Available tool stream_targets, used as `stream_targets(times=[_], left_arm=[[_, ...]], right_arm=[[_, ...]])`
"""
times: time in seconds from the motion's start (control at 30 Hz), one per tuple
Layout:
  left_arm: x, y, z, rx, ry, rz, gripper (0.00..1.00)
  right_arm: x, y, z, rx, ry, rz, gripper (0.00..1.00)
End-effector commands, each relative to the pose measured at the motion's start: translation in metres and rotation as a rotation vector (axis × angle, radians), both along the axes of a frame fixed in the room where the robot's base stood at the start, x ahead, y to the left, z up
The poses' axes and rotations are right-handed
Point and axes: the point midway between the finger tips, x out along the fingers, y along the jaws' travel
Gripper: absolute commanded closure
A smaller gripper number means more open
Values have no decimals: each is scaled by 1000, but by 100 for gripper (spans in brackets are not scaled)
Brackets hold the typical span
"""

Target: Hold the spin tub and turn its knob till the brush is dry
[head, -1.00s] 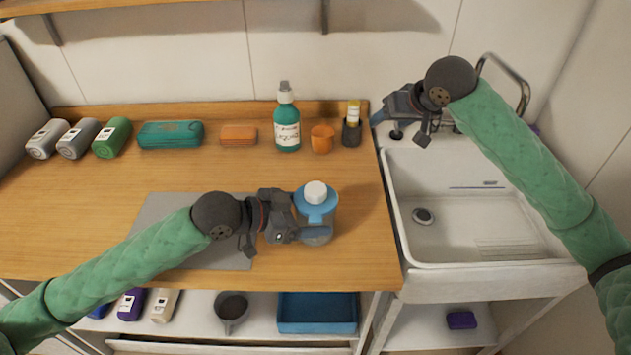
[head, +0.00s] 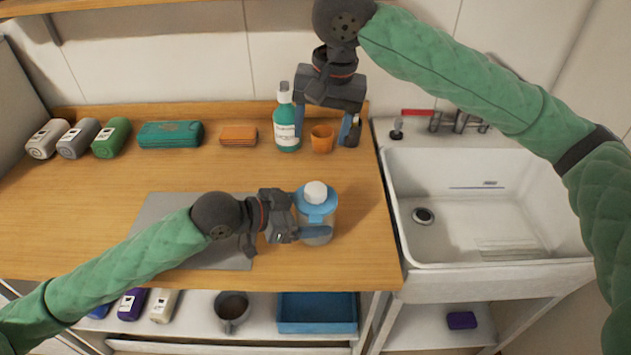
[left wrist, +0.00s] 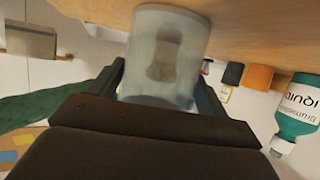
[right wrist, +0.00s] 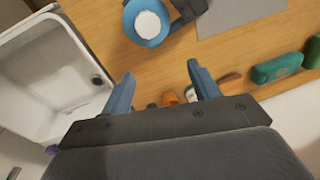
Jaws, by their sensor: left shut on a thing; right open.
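The spin tub (head: 316,205) stands upright on the wooden counter, with a clear body, a blue lid and a white knob (head: 315,191) on top. My left gripper (head: 312,233) is shut around its body from the left. In the left wrist view the translucent tub (left wrist: 168,55) sits between the fingers, and a dark blurred shape, perhaps the brush, shows inside. My right gripper (head: 328,122) is open and empty above the back of the counter, behind the tub. In the right wrist view the knob (right wrist: 148,25) and blue lid lie beyond its fingertips (right wrist: 160,75).
A teal bottle (head: 287,125), an orange cup (head: 322,138) and a dark holder (head: 353,133) stand close below my right gripper. A sink (head: 480,205) lies to the right. A grey mat (head: 165,207) lies under my left arm. The counter between cup and tub is clear.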

Motion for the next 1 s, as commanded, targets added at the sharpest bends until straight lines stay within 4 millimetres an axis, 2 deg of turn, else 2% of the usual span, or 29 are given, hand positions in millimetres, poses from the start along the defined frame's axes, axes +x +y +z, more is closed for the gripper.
stream_targets(times=[0.2, 0.47, 0.67, 1.0], left_arm=[[0, 0, -1, 1, 0, 0, 55], [0, 0, -1, 1, 0, 0, 55], [0, 0, -1, 1, 0, 0, 55], [0, 0, 0, 1, 0, 0, 55]], right_arm=[[-24, 9, 12, -102, 52, -65, 39], [-33, 10, 11, -147, 74, -97, 39], [-34, 10, -12, -147, 76, -98, 39], [-33, 10, -71, -145, 75, -97, 39]])
